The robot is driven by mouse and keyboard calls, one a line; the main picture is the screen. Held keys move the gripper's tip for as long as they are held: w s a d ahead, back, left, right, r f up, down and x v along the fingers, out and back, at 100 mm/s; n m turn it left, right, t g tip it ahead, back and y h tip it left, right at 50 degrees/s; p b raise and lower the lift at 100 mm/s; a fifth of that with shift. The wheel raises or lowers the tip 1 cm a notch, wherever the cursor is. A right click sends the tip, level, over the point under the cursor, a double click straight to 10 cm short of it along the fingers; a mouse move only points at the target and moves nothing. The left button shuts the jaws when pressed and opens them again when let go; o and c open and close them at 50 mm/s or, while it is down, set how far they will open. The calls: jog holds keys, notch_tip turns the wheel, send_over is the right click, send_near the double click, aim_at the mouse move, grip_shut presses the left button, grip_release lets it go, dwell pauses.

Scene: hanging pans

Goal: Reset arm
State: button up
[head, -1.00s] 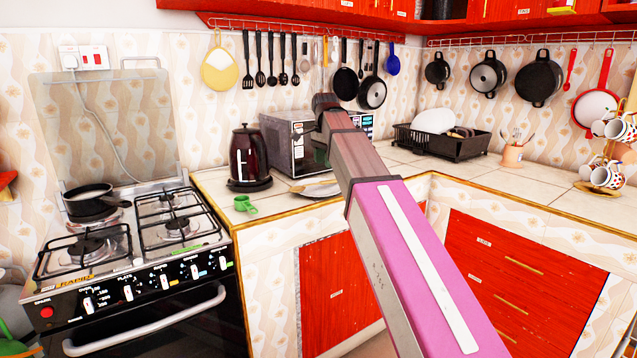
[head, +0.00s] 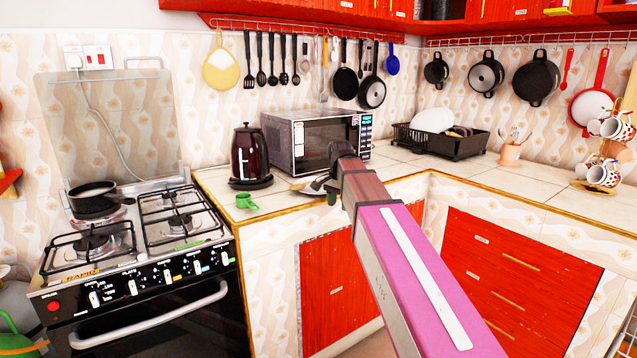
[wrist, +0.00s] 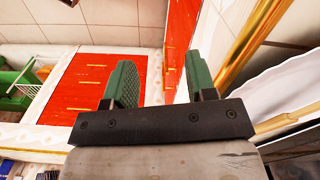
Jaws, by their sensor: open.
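My arm (head: 420,275) reaches from the lower right of the head view to just in front of the counter edge, below the microwave. My gripper shows there only as a small green part (head: 331,198), mostly hidden by the arm. In the wrist view my gripper (wrist: 162,80) has two green ridged fingers standing apart. I see nothing held between them. Red cupboard fronts (wrist: 90,80) lie beyond the fingers.
A stove (head: 135,240) with a pan (head: 94,198) is left. Pans (head: 536,78) hang on the back wall.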

jog(key=s+d+f+n, duration=0.2)
jog(key=s+d+f, duration=0.2)
jog(key=f, duration=0.6)
jog(key=s+d+f+n, duration=0.3)
jog(key=s+d+f, duration=0.1)
jog(key=s+f, duration=0.4)
jog(key=s+d+f+n, duration=0.3)
jog(key=s+f, duration=0.3)
jog(key=f, duration=0.7)
jog(key=shift+s+d, duration=0.25)
jog(key=shift+d, duration=0.3)
jog(key=shift+c, duration=0.3)
